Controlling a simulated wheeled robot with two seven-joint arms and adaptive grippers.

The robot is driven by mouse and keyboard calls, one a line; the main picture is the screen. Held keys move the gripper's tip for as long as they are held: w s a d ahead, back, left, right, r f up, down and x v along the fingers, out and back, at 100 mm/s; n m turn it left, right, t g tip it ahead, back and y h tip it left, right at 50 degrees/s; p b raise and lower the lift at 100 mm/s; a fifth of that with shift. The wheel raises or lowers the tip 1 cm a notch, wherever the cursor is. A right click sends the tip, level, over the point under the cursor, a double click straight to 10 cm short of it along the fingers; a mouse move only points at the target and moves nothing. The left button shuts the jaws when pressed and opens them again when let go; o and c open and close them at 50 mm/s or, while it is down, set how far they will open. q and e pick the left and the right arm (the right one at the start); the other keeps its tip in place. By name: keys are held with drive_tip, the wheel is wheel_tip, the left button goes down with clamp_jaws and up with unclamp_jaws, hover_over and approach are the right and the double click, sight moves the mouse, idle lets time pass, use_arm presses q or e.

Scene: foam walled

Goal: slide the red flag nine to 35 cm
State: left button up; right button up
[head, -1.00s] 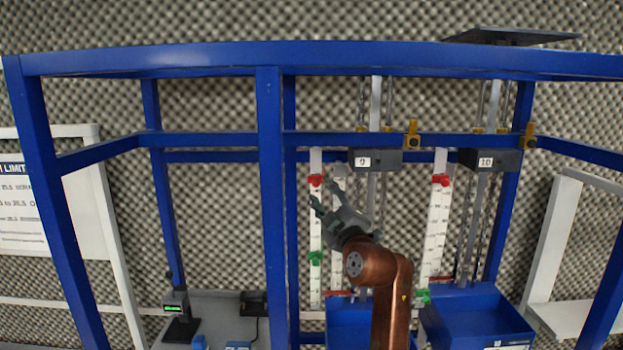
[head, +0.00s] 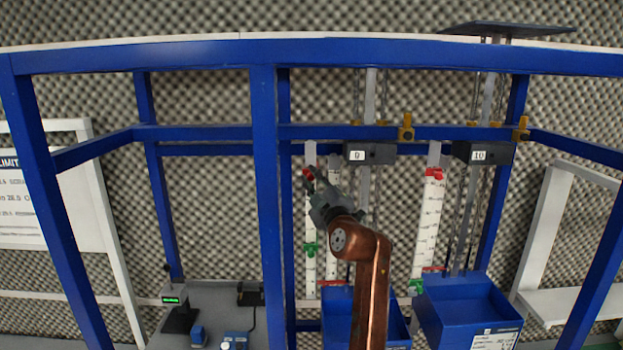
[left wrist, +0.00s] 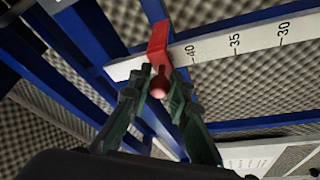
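The red flag nine (head: 309,173) sits near the top of the white scale left of box 9 (head: 355,154). In the left wrist view the red flag (left wrist: 158,42) straddles the scale (left wrist: 210,49), beyond the 40 mark, on the side away from 35. Its round red knob (left wrist: 158,89) points towards my wrist. My left gripper (head: 318,183) is at the flag. In the left wrist view the fingers of my left gripper (left wrist: 160,80) stand parted, one on each side of the knob, with narrow gaps showing. My right gripper is not in view.
A green flag (head: 311,249) sits lower on the same scale. Scale ten has its own red flag (head: 434,174) and green flag (head: 416,286) to the right. Blue frame posts (head: 265,200) and a crossbar (head: 340,132) stand close around. A blue bin (head: 470,308) is below right.

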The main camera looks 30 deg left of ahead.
use_arm(q)
clamp_jaws()
wheel_tip(320, 180, down, 10)
drive_tip(key=b, duration=0.8)
drive_tip(key=shift+f+b, duration=0.1)
drive_tip(key=shift+b, duration=0.3)
drive_tip(key=o, duration=0.6)
unclamp_jaws()
drive_tip(key=v, duration=1.2)
